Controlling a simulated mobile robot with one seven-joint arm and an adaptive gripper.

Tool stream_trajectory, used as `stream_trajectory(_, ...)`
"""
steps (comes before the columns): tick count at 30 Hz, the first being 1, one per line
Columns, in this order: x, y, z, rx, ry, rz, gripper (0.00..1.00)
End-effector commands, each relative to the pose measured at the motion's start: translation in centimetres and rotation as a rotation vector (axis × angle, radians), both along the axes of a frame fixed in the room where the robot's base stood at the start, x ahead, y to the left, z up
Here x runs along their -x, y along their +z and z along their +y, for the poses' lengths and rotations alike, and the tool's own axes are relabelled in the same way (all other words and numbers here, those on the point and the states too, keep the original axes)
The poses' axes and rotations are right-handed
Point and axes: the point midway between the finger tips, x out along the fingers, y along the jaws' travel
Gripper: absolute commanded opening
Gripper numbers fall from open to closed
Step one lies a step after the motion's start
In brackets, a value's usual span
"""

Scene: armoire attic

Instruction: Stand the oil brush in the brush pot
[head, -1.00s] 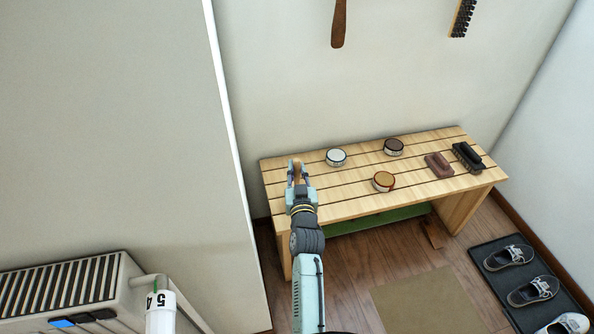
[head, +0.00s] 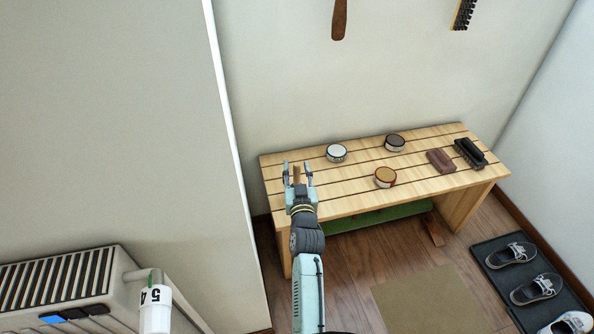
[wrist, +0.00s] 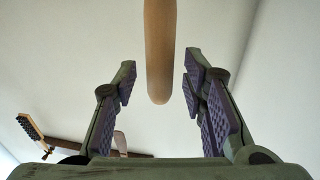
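A wooden handle (head: 297,174), which looks like the oil brush's, shows between my gripper's fingers at the left end of the slatted bench (head: 340,205). In the wrist view the handle (wrist: 159,50) comes down from the top edge, its rounded end between the fingertips. There is a gap on both sides. My gripper (head: 298,168) is open around the handle; it also shows in the wrist view (wrist: 160,85) with its purple pads apart. The brush's head is not visible. I cannot make out the brush pot in either view.
On the bench are a white-lidded tin (head: 337,153), a dark-lidded tin (head: 394,143), an amber-lidded tin (head: 385,177), a reddish-brown block (head: 441,161) and a black brush (head: 469,154). A tall pale panel (head: 110,130) stands left. A radiator (head: 60,290) is at lower left.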

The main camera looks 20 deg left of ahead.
Motion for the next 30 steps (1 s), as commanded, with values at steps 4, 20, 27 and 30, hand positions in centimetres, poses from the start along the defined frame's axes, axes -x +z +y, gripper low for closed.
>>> stream_trajectory(4, 0.0, 0.0, 0.0, 0.000, 0.000, 0.000, 0.41)
stream_trajectory(20, 4.8, -0.2, -2.2, 0.000, 0.000, 0.003, 0.41)
stream_trajectory(27, 6.7, -0.1, -3.1, 0.000, 0.000, 0.000, 0.41)
stream_trajectory(30, 6.8, -0.1, -3.2, 0.000, 0.000, 0.000, 0.41)
